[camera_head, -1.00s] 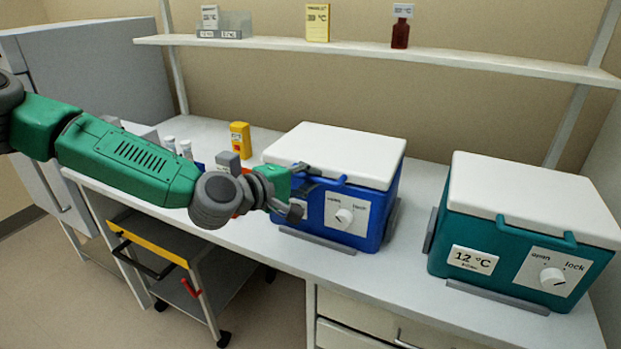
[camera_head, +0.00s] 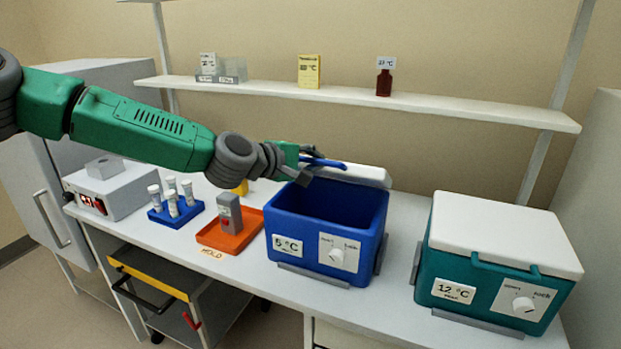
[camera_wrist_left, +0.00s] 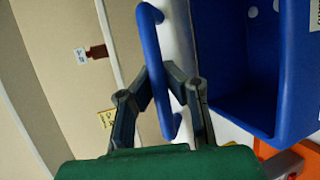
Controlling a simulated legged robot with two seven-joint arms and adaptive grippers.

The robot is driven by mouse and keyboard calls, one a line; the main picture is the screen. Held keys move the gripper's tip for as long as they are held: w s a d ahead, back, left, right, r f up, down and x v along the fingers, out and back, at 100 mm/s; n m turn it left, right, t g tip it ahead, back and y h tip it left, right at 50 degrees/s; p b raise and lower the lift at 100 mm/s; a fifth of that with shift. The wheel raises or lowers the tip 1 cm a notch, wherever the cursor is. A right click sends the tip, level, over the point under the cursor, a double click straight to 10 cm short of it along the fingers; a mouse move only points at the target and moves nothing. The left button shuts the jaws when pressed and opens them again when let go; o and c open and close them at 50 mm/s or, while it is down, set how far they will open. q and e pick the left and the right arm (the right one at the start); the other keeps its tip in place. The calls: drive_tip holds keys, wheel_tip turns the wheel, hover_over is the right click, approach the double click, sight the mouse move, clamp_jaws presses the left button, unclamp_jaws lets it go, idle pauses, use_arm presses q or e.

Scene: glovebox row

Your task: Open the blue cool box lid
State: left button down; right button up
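The blue cool box (camera_head: 300,225) stands on the bench with its dark blue inside showing. Its white lid (camera_head: 365,174) is swung up and back, and the gripper hides part of it. My left gripper (camera_head: 306,165) is at the lid's blue handle (camera_head: 328,162), above the box's back left. In the left wrist view the fingers (camera_wrist_left: 168,86) close in from both sides on the blue handle bar (camera_wrist_left: 151,50), and the open box (camera_wrist_left: 235,70) lies to the right. The knob (camera_head: 337,256) is on the box's front. My right gripper is out of view.
A teal cool box (camera_head: 500,240) with its lid down stands at right. An orange tray (camera_head: 245,238) holding a grey device, a blue tube rack (camera_head: 176,213) and a grey instrument (camera_head: 112,188) are at left. A shelf (camera_head: 440,104) runs behind.

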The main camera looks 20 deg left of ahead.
use_arm(q)
drive_tip(key=shift+w+r, duration=1.05)
drive_tip(key=shift+r, duration=0.25)
drive_tip(key=c, duration=1.6)
unclamp_jaws()
drive_tip(key=shift+s, duration=0.1)
drive_tip(key=v, duration=1.1)
drive_tip(key=shift+s+a, duration=0.25)
drive_tip(key=shift+s, duration=0.1)
